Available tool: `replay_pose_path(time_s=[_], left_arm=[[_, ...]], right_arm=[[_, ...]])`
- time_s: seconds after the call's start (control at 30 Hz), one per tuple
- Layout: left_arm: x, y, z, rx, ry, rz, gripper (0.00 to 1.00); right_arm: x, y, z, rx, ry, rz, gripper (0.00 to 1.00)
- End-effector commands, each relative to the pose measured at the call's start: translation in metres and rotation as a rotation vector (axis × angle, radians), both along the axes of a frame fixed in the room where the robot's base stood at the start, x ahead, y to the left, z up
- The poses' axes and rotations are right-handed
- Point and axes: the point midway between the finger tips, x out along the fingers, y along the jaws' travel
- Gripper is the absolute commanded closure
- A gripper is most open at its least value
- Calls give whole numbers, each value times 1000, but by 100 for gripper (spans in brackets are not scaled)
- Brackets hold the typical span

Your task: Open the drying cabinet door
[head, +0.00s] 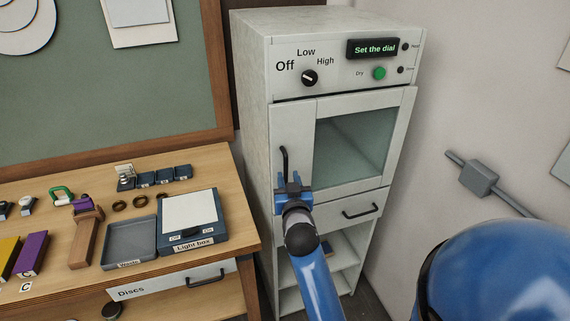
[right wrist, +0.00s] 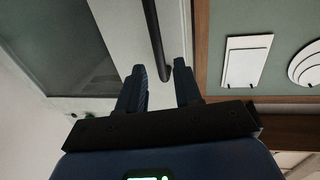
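The drying cabinet (head: 250,110) stands at the middle of the head view. Its door (head: 292,125) has a glass window (head: 355,145) and looks shut. A black vertical handle (head: 283,160) is on the door's left side, and it also shows in the right wrist view (right wrist: 154,40). My right gripper (head: 293,188) is in front of the handle's lower end. In the right wrist view its two fingers (right wrist: 160,80) are apart, with the handle's lower end showing between their tips. I cannot tell whether they touch it. My left gripper is not in view.
The cabinet's panel has a dial (head: 310,78), a green button (head: 379,73) and a display (head: 373,48) reading "Set the dial". A drawer (head: 330,214) is below the door. A workbench (head: 215,165) with a light box (head: 190,222) and a tray (head: 129,262) stands left.

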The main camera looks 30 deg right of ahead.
Motion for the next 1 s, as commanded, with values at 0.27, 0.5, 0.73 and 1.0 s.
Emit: replay_pose_path(time_s=[0.27,0.5,0.73,1.0], left_arm=[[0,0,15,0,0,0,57],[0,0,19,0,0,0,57],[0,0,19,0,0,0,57],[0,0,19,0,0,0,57]], right_arm=[[37,-18,2,1,0,0,66],[53,-25,1,0,-1,0,66],[56,-26,0,0,-1,1,66],[56,-26,0,0,-1,1,86]])
